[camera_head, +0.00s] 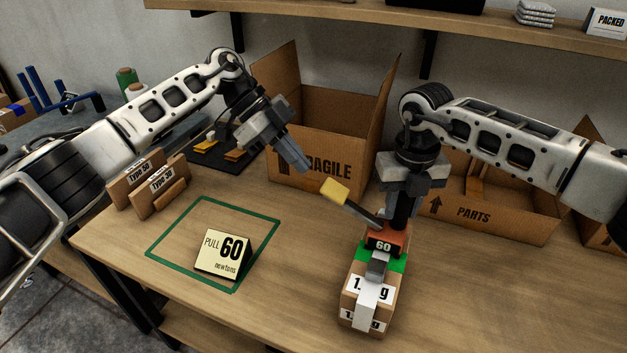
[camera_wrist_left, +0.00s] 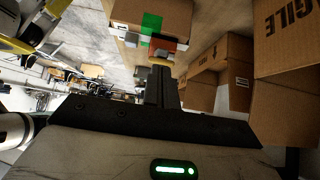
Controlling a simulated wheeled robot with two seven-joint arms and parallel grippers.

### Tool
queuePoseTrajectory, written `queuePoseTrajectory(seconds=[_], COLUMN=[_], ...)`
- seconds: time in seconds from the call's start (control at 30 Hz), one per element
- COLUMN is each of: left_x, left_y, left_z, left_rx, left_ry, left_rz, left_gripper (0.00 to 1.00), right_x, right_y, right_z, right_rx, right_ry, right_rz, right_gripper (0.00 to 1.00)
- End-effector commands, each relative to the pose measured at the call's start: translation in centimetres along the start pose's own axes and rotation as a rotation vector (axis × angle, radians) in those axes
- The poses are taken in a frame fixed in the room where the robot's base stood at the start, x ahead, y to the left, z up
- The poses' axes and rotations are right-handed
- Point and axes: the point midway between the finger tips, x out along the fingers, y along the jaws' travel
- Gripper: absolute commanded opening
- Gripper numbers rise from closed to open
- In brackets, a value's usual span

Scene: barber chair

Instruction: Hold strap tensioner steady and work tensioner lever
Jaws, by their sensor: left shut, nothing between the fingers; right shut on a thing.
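The strap tensioner (camera_head: 386,240) is orange-red with a black "60" label. It sits on a green patch (camera_head: 394,262) on a small strapped carton (camera_head: 352,311). Its grey lever ends in a yellow grip (camera_head: 334,192), raised toward the upper left. My right gripper (camera_head: 398,222) points down from above and is shut on the tensioner; its fingertips are partly hidden. My left gripper (camera_head: 304,167) is shut and empty, just above and left of the yellow grip, apparently apart from it. In the left wrist view its fingers (camera_wrist_left: 161,88) point toward the tensioner (camera_wrist_left: 163,44).
A "PULL 60 newtons" sign (camera_head: 223,254) stands inside a green outline (camera_head: 160,232) at the left. An open "FRAGILE" box (camera_head: 322,165) stands behind the lever, and a "PARTS" box (camera_head: 490,215) behind my right arm. The front right of the table is clear.

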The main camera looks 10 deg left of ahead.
Motion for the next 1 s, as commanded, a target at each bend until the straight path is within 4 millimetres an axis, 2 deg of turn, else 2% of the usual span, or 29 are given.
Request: queuePoseTrajectory(seconds=[0.03,0.1,0.3,1.0], left_x=[-1.2,-2.5,-4.8,-5.3], left_y=[-0.1,-0.1,-0.1,0.0], left_z=[0.0,0.0,0.1,0.0], left_rx=[0.000,0.001,0.004,0.007], left_ry=[0.000,0.002,0.004,0.006], left_rz=[-0.004,-0.003,-0.002,0.000], left_gripper=[0.00,0.00,0.00,0.00], right_x=[-0.1,-0.1,-0.1,-0.1], right_y=[0.1,0.1,0.1,0.1], right_z=[0.1,0.1,0.0,0.0], right_rx=[-0.001,-0.001,-0.001,-0.001], right_ry=[-0.002,-0.002,-0.002,-0.002], right_rz=[0.001,0.001,0.001,0.001], right_gripper=[0.00,0.00,0.00,0.00])
